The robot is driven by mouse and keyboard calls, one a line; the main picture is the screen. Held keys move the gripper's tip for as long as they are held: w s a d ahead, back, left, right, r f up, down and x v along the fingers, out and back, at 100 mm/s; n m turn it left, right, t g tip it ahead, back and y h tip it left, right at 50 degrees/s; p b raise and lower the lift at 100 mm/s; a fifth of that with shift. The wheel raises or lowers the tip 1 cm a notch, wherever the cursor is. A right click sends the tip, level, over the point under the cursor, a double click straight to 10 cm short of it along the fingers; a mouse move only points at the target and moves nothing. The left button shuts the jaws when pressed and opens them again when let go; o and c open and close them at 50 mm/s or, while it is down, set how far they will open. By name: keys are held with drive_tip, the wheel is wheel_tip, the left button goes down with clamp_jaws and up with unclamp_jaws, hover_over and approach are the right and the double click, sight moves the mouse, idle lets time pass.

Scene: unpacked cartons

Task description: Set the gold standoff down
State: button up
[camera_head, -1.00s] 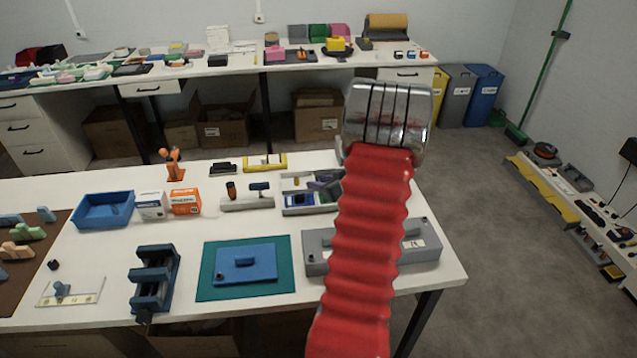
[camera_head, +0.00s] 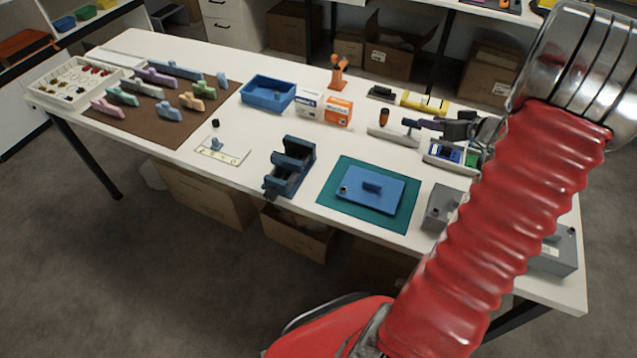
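I cannot make out a gold standoff in this view; it is too small or hidden. My gripper (camera_head: 418,124) is a dark shape at the right of the white table (camera_head: 300,150), pointing left from behind my red arm sleeve. It appears just above the grey compartment tray (camera_head: 432,161) and close to the right end of the grey tool holder (camera_head: 385,134). Its fingers are small and dark, so their opening and anything between them cannot be told.
A blue vise (camera_head: 290,168) stands at the front edge. A blue bin (camera_head: 268,93), small boxes (camera_head: 338,111) and an orange stand (camera_head: 338,72) are behind. Coloured parts lie on a brown mat (camera_head: 133,120) at left. A grey block (camera_head: 440,206) is partly behind my arm.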

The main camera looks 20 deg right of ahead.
drive_tip(key=a+r+n+g+y, duration=0.1)
drive_tip(key=a+r, duration=0.2)
drive_tip(key=a, duration=0.7)
drive_tip(key=a+r+n+g+y, duration=0.15)
drive_tip(key=a+r, duration=0.25)
drive_tip(key=a, duration=0.6)
drive_tip(key=a+r+g+y, duration=0.2)
drive_tip(key=a+r, duration=0.1)
drive_tip(key=a, duration=0.7)
drive_tip(key=s+a+r+h, duration=0.2)
drive_tip(key=s+a, duration=0.4)
drive_tip(key=s, duration=0.2)
drive_tip(key=s+a+r+g+h, duration=0.1)
drive_tip(key=s+a+r+h, duration=0.1)
drive_tip(key=s+a, duration=0.5)
drive_tip(key=shift+s, duration=1)
drive_tip(key=shift+r+m+g, duration=0.1)
drive_tip(key=shift+m+g, duration=0.15)
